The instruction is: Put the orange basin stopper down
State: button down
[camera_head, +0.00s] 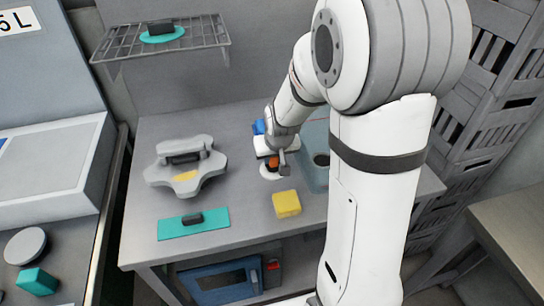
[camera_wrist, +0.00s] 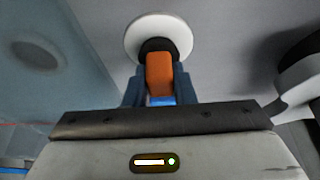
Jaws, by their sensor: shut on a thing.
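The orange basin stopper (camera_wrist: 160,72) has an orange grip on a round white disc. It also shows in the head view (camera_head: 271,164), with its disc low over the grey worktop. My gripper (camera_wrist: 158,84) is shut on the orange grip, one blue-grey finger on each side. In the head view my gripper (camera_head: 279,158) is just left of the pale blue basin (camera_head: 313,178). The basin has a dark round hole. I cannot tell whether the disc touches the worktop.
A yellow block (camera_head: 286,204) lies just in front of the stopper. A grey lobed device (camera_head: 186,170) stands to the left. A teal plate (camera_head: 193,223) with a dark handle lies front left. A blue object (camera_head: 258,127) is behind. Grey worktop (camera_head: 240,185) is bare between them.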

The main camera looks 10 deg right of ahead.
jog(key=shift+f, duration=0.15)
jog(key=c, duration=1.2)
grip_release()
jog(key=shift+r, duration=0.3)
jog(key=v, duration=1)
jog(key=s+r+g, duration=0.2)
jog(key=s, duration=1.5)
jog(key=shift+a+r, duration=0.2)
jog(key=shift+a, duration=0.05)
jog(key=shift+s, duration=0.15)
